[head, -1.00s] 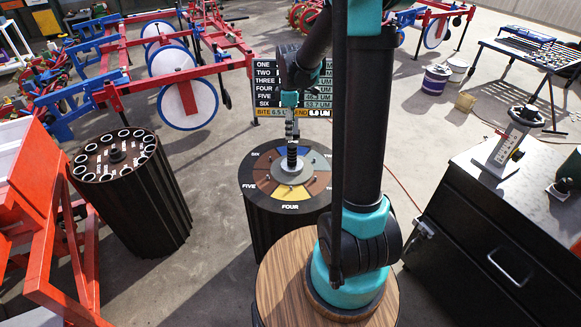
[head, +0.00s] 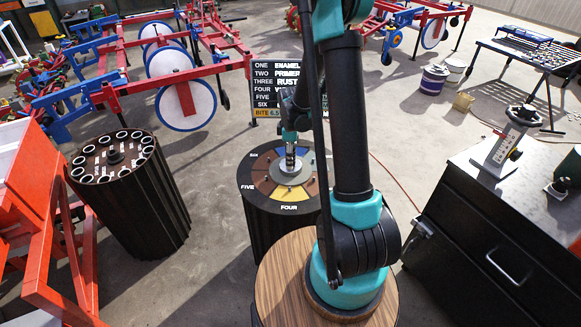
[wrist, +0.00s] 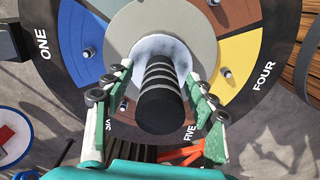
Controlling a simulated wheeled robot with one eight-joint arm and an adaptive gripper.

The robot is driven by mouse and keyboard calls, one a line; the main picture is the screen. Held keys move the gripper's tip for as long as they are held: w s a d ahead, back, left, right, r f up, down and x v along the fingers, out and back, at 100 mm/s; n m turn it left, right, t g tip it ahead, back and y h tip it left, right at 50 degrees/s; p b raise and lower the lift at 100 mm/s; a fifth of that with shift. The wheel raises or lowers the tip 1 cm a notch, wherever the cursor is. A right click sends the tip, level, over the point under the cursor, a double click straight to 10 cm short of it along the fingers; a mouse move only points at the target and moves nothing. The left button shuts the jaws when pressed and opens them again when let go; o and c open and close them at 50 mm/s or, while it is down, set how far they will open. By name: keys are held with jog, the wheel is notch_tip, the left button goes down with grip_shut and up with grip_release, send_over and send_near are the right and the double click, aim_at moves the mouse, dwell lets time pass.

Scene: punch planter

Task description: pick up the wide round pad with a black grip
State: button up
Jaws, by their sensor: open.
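The round pad's upright black ribbed grip (wrist: 160,108) stands in the middle of the wrist view, rising from a pale round base (wrist: 160,45). It sits at the centre of a round dial (wrist: 268,20) with coloured sectors and number words. In the head view the grip (head: 291,160) stands over the pale disc (head: 290,192). My gripper (wrist: 158,80) is open, with one green-and-white finger on each side of the grip. Gaps show between the fingers and the grip. Whether the pad's edge is separate from the dial's centre is hard to tell. In the head view my fingers are mostly hidden.
The dial tops a dark ribbed drum (head: 270,225). Another ribbed drum (head: 130,195) with a ring of white-rimmed holes stands left. A sign board (head: 265,90) stands behind. A black cabinet (head: 480,230) is at the right, and an orange frame (head: 50,230) at far left. Small pegs stand on the dial's sectors.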

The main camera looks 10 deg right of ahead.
jog(key=shift+f, duration=0.5)
jog(key=shift+c, duration=0.6)
jog(key=c, duration=1.1)
jog(key=shift+r, duration=0.2)
